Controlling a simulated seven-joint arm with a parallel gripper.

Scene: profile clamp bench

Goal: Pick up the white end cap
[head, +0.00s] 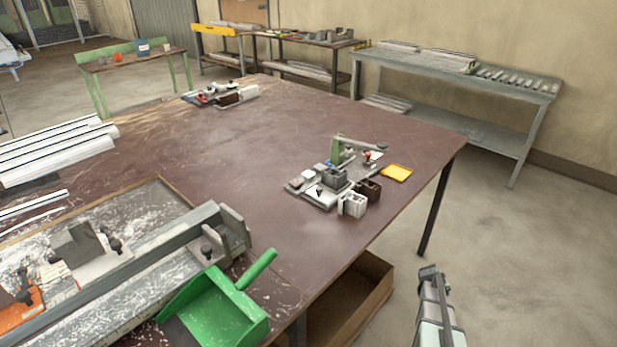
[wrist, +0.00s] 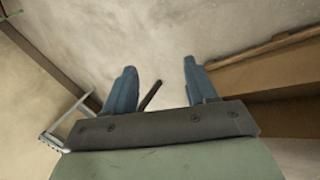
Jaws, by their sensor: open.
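A white block with openings in its face (head: 352,204), which looks like the white end cap, sits at the front right of a small grey fixture plate on the brown table. A dark brown block (head: 369,190) stands right behind it. A smaller white piece (head: 308,175) lies at the plate's left side; I cannot tell what it is. My gripper (wrist: 160,67) is open, with two blue fingers apart and nothing held between them. It is off the table's right side, over the floor, away from the white block. No end cap shows in the wrist view.
A green toggle clamp (head: 338,152) rises behind the blocks, and a yellow tray (head: 397,173) lies to their right. A green dustpan (head: 215,308) lies at the front. An open cardboard box (head: 350,300) stands below the table edge; it also shows in the wrist view (wrist: 265,75). Mid-table is clear.

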